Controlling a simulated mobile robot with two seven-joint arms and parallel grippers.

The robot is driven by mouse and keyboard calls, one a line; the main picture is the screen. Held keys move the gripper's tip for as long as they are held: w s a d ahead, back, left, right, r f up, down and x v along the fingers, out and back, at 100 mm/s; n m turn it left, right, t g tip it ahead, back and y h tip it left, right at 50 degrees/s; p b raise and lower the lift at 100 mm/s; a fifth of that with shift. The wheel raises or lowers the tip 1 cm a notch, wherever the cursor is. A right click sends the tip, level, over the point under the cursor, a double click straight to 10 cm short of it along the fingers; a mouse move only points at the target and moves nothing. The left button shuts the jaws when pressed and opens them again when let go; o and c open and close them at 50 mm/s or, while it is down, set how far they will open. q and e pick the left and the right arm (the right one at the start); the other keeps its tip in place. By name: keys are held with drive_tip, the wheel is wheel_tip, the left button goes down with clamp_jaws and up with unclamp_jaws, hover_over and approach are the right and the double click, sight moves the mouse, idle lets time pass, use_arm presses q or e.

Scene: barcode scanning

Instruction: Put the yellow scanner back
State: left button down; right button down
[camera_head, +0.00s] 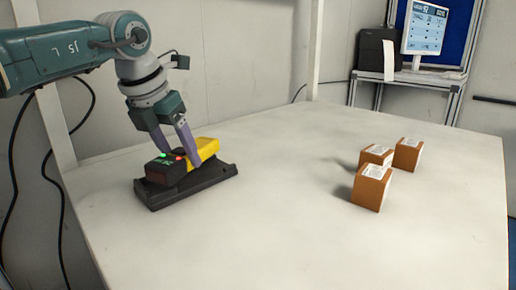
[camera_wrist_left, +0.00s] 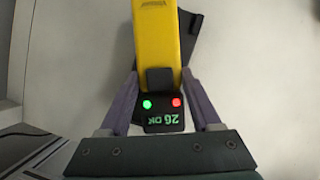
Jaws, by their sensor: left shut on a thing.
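The yellow scanner (camera_head: 206,149) has a yellow handle and a black head with a green light, a red light and a small display. It lies on or just above a black cradle (camera_head: 222,177) at the left of the table; I cannot tell if it is fully seated. My left gripper (camera_head: 178,160) reaches down over it with its purple fingers on both sides of the scanner's black part. In the left wrist view the scanner (camera_wrist_left: 157,40) sits between the two fingers (camera_wrist_left: 162,105), and part of the cradle (camera_wrist_left: 205,45) shows beside it. My right gripper is not seen.
Three brown boxes with white labels stand on the right of the white table (camera_head: 270,235): one in front (camera_head: 371,187), two behind it (camera_head: 376,155) (camera_head: 408,154). The middle of the table is clear. A monitor (camera_head: 425,28) and a black printer (camera_head: 376,52) stand behind.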

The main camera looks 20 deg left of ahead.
use_arm(q)
drive_tip(key=shift+f, duration=0.2)
drive_tip(key=shift+f+b, duration=0.5)
drive_tip(key=shift+c, duration=0.5)
unclamp_jaws()
drive_tip(key=shift+r+p, duration=0.3)
drive_tip(key=shift+r, duration=0.05)
drive_tip(key=shift+r+p, duration=0.5)
drive_tip(key=shift+r, duration=0.05)
drive_tip(key=v, duration=1.1)
drive_tip(key=shift+s+r, duration=0.15)
drive_tip(key=shift+s, duration=0.1)
